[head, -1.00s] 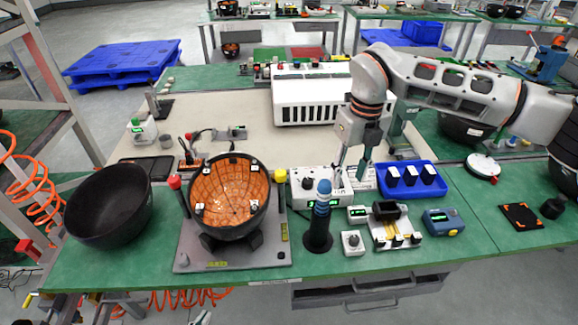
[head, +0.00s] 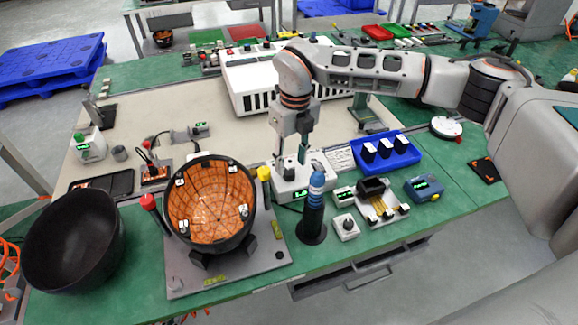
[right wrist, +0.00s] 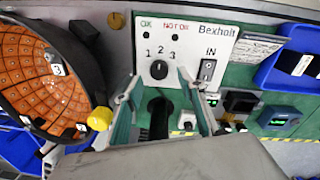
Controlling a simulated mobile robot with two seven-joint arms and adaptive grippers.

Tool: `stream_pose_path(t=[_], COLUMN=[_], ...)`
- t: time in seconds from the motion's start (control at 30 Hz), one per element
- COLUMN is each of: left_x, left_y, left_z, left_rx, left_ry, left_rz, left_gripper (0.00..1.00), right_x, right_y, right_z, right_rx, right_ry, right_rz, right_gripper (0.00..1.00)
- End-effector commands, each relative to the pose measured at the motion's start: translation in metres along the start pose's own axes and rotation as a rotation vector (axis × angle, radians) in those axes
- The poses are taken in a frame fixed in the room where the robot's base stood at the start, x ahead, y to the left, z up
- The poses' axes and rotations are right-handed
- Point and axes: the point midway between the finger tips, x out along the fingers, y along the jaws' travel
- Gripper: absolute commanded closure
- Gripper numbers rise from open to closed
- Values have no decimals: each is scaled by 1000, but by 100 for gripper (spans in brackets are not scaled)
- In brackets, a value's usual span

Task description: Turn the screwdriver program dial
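The white controller box marked Bexholt (right wrist: 220,30) has a black program dial (right wrist: 158,69) below the numbers 1, 2 and 3. The dial's mark seems to point up; its exact setting is hard to read. The box shows in the head view (head: 283,198) behind the blue-topped screwdriver (head: 316,205), which stands upright. My right gripper (head: 291,165) is over the box's left part, fingers down. In the right wrist view its fingers (right wrist: 162,103) are apart, one either side of the dial's line, with the dial beyond the tips and nothing gripped. My left gripper is out of view.
An orange-lined black bowl (head: 212,203) on a fixture stands to the left, with a yellow knob (head: 264,173) close to the box. A blue tray (head: 417,159) with black-and-white blocks is to the right. Small devices (head: 424,188) sit in front of it.

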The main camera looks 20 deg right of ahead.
Motion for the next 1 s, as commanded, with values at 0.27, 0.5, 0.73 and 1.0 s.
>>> stream_pose_path(t=[0.27,0.5,0.73,1.0], left_x=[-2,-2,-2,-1], left_y=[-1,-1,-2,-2], left_z=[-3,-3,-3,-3], left_rx=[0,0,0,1], left_ry=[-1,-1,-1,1], left_rz=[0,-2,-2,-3], left_gripper=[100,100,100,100], right_x=[29,32,32,32], right_y=[1,0,0,0], right_z=[0,0,0,0], right_rx=[0,0,0,10], right_ry=[0,-1,-1,-2], right_rz=[1,0,0,0], right_gripper=[61,61,97,99])
